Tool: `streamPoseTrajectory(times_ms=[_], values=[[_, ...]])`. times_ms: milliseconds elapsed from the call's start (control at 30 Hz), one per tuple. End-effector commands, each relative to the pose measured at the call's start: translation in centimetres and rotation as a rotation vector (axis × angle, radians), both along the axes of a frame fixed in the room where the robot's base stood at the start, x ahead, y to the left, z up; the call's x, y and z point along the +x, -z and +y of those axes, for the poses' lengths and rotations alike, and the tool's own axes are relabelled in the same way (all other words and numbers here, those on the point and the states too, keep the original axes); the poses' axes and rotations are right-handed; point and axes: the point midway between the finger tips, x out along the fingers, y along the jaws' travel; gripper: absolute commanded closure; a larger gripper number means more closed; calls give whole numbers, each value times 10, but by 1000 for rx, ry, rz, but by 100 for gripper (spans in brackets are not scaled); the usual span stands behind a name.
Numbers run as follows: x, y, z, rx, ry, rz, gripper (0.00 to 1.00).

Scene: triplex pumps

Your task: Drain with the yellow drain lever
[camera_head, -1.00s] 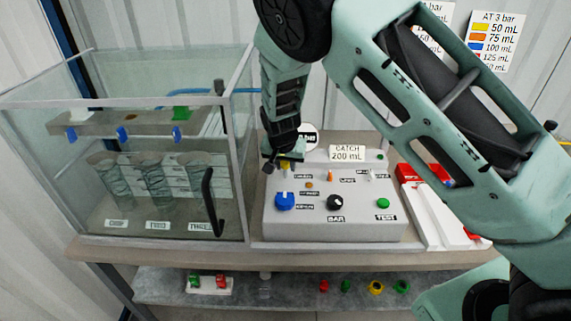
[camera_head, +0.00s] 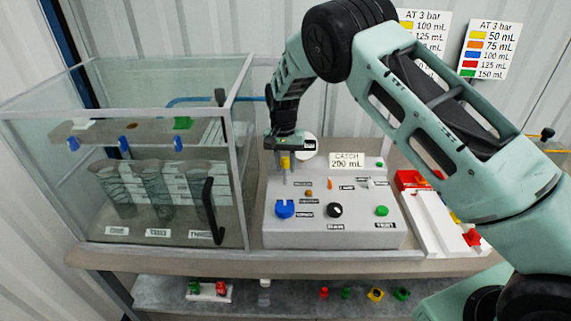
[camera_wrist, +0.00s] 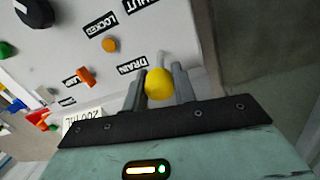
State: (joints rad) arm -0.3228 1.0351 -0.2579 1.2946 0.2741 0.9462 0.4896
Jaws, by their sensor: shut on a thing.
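The yellow drain lever (camera_head: 285,162) stands up at the back left of the grey control box (camera_head: 330,229). My gripper (camera_head: 285,156) is directly over it with the fingers pointing down. In the wrist view the lever's round yellow knob (camera_wrist: 159,84) sits between my two fingers, and my gripper (camera_wrist: 160,88) is shut on it. A "DRAIN" label (camera_wrist: 132,65) is on the panel beside the lever. The glass tank (camera_head: 150,170) on the left holds several clear cylinders standing in a row. The lever's base is partly hidden.
The box also carries a blue knob (camera_head: 285,208), a black "BAR" knob (camera_head: 335,210), a green "TEST" button (camera_head: 382,211) and an orange lever (camera_head: 330,183). A "CATCH 200 mL" sign (camera_head: 347,160) stands behind. A white rack (camera_head: 430,222) is at the right. The tank's black handle (camera_head: 208,205) is nearby.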

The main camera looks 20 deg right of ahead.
Motion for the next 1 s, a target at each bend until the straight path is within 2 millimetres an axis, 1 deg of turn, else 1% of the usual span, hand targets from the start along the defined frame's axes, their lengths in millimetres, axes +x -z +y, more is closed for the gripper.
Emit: streamPoseTrajectory(times_ms=[67, 100, 133, 167, 433, 567, 667, 767, 1000], values=[[-1, 1, 0, 0, -1, 1, 100], [-1, 1, 0, 0, -1, 1, 65], [-1, 1, 0, 0, -1, 1, 57], [-1, 1, 0, 0, -1, 1, 52], [0, 0, 0, 0, 0, -1, 52], [1, -7, 0, 0, 0, -4, 52], [3, -21, 1, 1, 0, -5, 52], [5, -41, 1, 1, 0, -7, 52], [11, -98, 2, 0, 0, -6, 52]])
